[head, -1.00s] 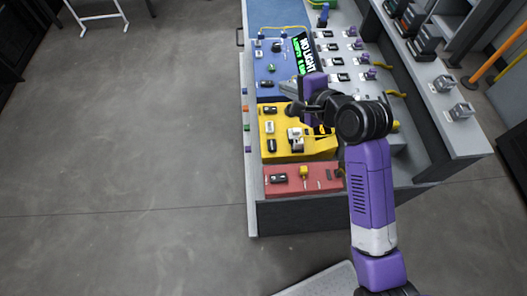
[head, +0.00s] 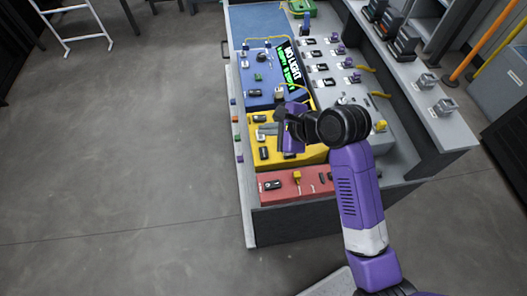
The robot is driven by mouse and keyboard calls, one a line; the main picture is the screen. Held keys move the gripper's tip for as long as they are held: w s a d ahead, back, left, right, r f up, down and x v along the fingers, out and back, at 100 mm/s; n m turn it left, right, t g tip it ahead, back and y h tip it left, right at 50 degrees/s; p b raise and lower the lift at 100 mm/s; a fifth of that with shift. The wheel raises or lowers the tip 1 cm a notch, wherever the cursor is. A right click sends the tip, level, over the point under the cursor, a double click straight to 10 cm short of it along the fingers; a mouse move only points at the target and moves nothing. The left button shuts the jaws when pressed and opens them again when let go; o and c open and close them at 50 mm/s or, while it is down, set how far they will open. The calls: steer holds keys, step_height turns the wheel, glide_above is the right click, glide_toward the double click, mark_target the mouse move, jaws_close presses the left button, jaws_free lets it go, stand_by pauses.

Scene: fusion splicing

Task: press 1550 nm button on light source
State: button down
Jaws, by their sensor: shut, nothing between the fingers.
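A light source with a 1550 nm button cannot be told for sure; labels and buttons are too small to read. A black display (head: 291,66) with green and white text stands at the right edge of the blue mat (head: 262,22). Contact with anything below cannot be told.
A red mat (head: 285,192) with a dark device and a yellow piece is at the near end of the bench. Several small devices line the grey strip on the right. A raised shelf (head: 405,85) runs along the right side.

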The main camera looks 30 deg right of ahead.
steer(key=b, duration=0.9)
glide_above(266, 154)
steer(key=shift+s+f, duration=0.1)
steer(key=shift+f, duration=4.2)
steer(key=shift+f+p, duration=0.15)
steer(key=shift+p, duration=0.15)
steer(key=shift+f, duration=0.25)
steer(key=shift+f, duration=0.5)
steer(key=shift+r+p, duration=0.1)
steer(key=shift+p, duration=0.2)
steer(key=shift+r+p, duration=0.85)
steer(key=shift+p, duration=0.4)
